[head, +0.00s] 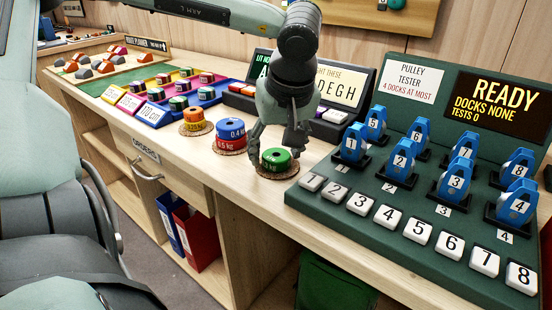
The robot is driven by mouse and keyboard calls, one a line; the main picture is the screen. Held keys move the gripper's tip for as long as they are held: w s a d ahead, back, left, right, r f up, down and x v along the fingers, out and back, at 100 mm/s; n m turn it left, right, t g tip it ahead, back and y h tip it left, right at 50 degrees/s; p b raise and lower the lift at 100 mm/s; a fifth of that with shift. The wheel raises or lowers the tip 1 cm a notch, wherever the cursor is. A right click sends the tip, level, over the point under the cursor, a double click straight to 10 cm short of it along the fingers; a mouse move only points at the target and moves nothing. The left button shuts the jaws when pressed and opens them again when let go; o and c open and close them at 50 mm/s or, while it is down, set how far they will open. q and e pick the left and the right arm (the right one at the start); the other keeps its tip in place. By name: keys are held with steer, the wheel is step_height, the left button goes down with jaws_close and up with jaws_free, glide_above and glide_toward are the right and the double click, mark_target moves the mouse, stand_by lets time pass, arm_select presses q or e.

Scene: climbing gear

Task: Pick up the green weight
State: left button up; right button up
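The green weight (276,159) is a short round disc with a dark centre. It rests on a round cork mat (264,172) on the bench, left of the pulley tester. My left gripper (277,146) points down at the weight, with one finger to its left and one to its right. The fingers look spread. Whether they touch the weight is unclear. My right gripper is not in view.
A blue weight (230,129) sits on a red weight (231,145), close left of my gripper. The green pulley tester (345,210) with several blue pulleys borders the weight's right side.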

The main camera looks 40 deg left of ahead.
arm_select(q)
steer(key=c, duration=1.1)
steer(key=shift+r, duration=0.1)
